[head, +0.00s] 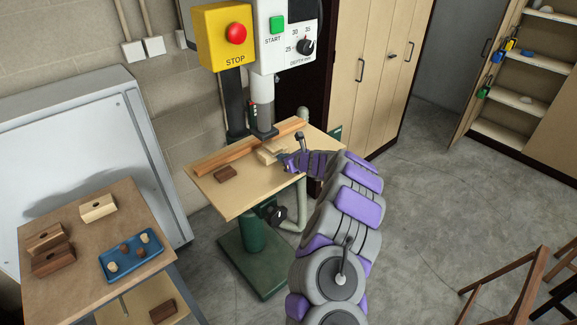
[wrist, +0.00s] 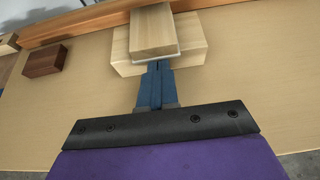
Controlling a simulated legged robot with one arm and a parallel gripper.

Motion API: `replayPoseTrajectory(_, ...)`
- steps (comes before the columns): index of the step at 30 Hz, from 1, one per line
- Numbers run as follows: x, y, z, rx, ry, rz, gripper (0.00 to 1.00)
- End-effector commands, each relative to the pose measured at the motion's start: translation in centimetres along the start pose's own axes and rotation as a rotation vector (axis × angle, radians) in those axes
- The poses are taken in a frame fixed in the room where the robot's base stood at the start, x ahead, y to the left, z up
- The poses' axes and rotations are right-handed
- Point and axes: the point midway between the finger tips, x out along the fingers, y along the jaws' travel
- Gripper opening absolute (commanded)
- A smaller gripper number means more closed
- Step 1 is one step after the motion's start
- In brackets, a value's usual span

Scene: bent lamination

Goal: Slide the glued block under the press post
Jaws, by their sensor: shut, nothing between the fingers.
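The glued block (head: 268,153) is pale wood and sits on the press table (head: 232,205), close to the wooden fence. In the wrist view the block shows as a narrower upper piece (wrist: 152,28) on a wider lower piece (wrist: 188,58), with a whitish line between them. My gripper (head: 284,161) is shut and empty at the block's near side. Its blue fingertips (wrist: 157,66) meet the block's front edge in the picture; I cannot tell whether they touch. The grey press post (head: 262,103) stands above the fence, behind the block in the head view.
A reddish wooden fence (head: 225,154) runs along the table's back. A dark brown block (head: 226,173) lies left of the glued block. A side table (head: 80,270) at left holds several blocks and a blue tray (head: 131,256). The press table's front is bare.

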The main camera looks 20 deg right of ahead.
Motion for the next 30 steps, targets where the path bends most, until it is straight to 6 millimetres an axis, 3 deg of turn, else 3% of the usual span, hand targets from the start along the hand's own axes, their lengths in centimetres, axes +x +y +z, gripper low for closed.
replayPoseTrajectory(30, 2.9, 0.0, 1.5, -0.002, -0.002, 0.001, 0.00)
